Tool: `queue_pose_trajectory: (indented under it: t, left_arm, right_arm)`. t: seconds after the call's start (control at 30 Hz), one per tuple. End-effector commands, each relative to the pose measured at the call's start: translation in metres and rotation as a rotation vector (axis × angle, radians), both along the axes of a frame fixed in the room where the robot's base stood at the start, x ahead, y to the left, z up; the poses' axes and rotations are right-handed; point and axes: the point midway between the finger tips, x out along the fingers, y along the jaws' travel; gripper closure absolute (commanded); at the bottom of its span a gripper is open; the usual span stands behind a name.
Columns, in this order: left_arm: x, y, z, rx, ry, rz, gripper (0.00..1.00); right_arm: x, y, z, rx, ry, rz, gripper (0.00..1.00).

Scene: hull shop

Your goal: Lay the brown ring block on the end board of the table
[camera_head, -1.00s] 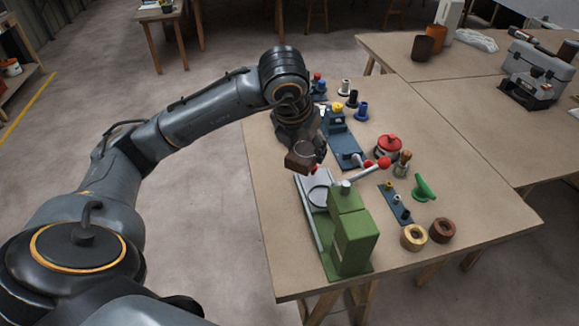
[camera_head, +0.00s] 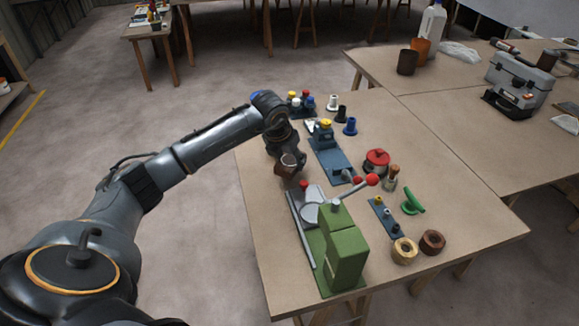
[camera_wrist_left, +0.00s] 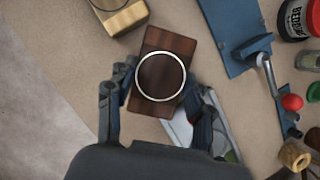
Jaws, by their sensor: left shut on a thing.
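The brown ring block (camera_wrist_left: 176,45) is a dark brown wooden block with a pale metal ring around a round recess. It sits between the fingers of my left gripper (camera_wrist_left: 160,88) in the left wrist view. In the head view the block (camera_head: 289,163) shows small at the tip of my left gripper (camera_head: 287,158), over the table's (camera_head: 262,215) left part. Its height above the table is hard to tell. I cannot pick out a separate end board. My right gripper is not in view.
A light wooden block (camera_wrist_left: 122,18) lies close by in the left wrist view. A green press (camera_head: 346,252) stands nearer, a blue-based tool (camera_head: 331,160) to the right. Several spools, a red-lidded jar (camera_head: 376,162) and two rings crowd the right. The near left strip is bare.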

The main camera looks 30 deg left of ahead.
Motion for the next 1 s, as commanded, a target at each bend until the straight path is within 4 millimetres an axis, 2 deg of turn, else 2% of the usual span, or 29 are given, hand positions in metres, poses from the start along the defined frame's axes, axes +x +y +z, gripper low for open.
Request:
queue_pose_trajectory:
  t: [0.2, 0.57, 0.6, 0.7, 1.0]
  left_arm:
    - [-0.001, 0.000, -0.029, -0.001, 0.002, 0.001, 0.82]
    - [-0.001, 0.000, -0.035, 0.000, 0.001, 0.001, 0.82]
    - [-0.001, 0.000, -0.033, 0.000, 0.001, 0.001, 0.42]
    - [-0.001, 0.000, -0.033, 0.000, 0.001, 0.001, 0.25]
    - [-0.001, 0.000, -0.032, 0.000, 0.001, 0.001, 0.25]
  right_arm:
    - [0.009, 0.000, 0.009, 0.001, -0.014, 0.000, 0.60]
    - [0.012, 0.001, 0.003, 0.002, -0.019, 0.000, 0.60]
    - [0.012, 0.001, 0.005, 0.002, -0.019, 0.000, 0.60]
    - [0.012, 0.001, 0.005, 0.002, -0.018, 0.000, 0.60]
    - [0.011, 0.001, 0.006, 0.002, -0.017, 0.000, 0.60]
